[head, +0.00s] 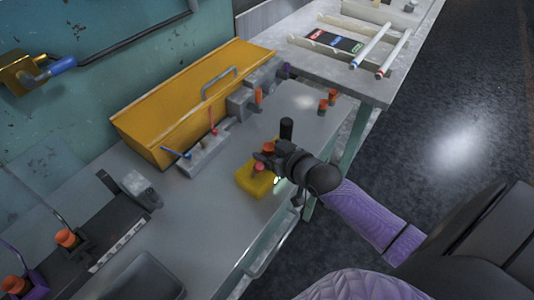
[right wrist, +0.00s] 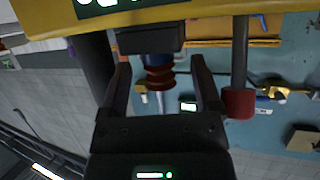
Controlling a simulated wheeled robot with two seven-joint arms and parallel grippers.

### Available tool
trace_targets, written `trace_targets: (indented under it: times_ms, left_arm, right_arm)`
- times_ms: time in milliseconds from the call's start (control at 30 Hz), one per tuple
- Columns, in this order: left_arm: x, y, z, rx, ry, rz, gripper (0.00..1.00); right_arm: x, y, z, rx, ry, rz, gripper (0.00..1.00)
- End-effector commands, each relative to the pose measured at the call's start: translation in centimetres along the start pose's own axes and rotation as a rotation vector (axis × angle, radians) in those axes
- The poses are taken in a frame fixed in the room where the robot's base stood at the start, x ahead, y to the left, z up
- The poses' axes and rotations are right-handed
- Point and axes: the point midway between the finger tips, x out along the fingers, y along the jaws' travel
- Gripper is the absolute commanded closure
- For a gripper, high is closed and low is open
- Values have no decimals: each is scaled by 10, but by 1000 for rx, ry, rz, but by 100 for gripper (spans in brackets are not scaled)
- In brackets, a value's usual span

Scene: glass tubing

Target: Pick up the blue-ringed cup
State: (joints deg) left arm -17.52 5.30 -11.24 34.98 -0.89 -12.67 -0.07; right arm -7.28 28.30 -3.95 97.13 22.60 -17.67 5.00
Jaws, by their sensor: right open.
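The blue-ringed cup (right wrist: 159,78) is orange-red with a dark blue band, and it shows between the fingers in the right wrist view. My right gripper (right wrist: 161,74) is open, with one finger on each side of it and a visible gap to each. In the head view, an orange cup (head: 268,147) stands at the yellow block (head: 252,185), right by my right gripper (head: 266,156); its ring cannot be made out there. A second, red cup (head: 258,168) is nearer on the block; a red cup (right wrist: 238,103) also shows in the wrist view. My left gripper is out of view.
A dark post (head: 287,128) stands just behind the gripper. A yellow toolbox (head: 190,108) and a grey holder (head: 205,152) stand further left. More orange cups (head: 323,106) are at the bench's far end. Bare bench (head: 195,205) lies left of the block.

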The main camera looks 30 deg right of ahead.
Motion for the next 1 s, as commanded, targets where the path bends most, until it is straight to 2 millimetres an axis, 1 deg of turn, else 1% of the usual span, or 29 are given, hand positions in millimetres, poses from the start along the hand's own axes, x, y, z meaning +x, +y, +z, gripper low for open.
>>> trace_targets:
  times_ms: [33, 133, 200, 367, 400, 467, 500, 567, 600, 667, 700, 767, 1000]
  left_arm:
    - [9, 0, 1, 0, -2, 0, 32]
    - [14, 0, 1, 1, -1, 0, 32]
    - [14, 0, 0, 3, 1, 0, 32]
    - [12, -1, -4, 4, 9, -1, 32]
    - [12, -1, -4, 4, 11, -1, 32]
    - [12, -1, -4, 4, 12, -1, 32]
    - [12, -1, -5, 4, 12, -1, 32]
    - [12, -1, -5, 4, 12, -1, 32]
    - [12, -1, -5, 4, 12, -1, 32]
    - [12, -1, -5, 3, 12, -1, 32]
    - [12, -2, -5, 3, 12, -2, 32]
    - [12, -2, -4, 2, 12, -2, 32]
    - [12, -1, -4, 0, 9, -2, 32]
  right_arm:
    - [12, 0, 4, 0, 1, 0, 19]
    - [27, 0, 3, 0, 0, 1, 19]
    - [30, 0, 2, 0, -2, 0, 19]
    - [30, 0, 0, -1, -1, 0, 19]
    - [30, 0, 0, -1, -1, 0, 23]
    - [30, 0, 0, -1, -1, 0, 35]
    - [30, 0, 0, -1, -1, 0, 44]
    - [30, 0, 0, -1, -1, 0, 57]
    - [30, 0, 0, -1, -1, 0, 65]
    - [30, 0, 0, -1, -1, 0, 78]
    - [30, 0, 0, -1, -2, 0, 86]
    - [30, 0, 1, -1, -2, 0, 99]
    - [30, 0, 1, -1, -1, 0, 100]
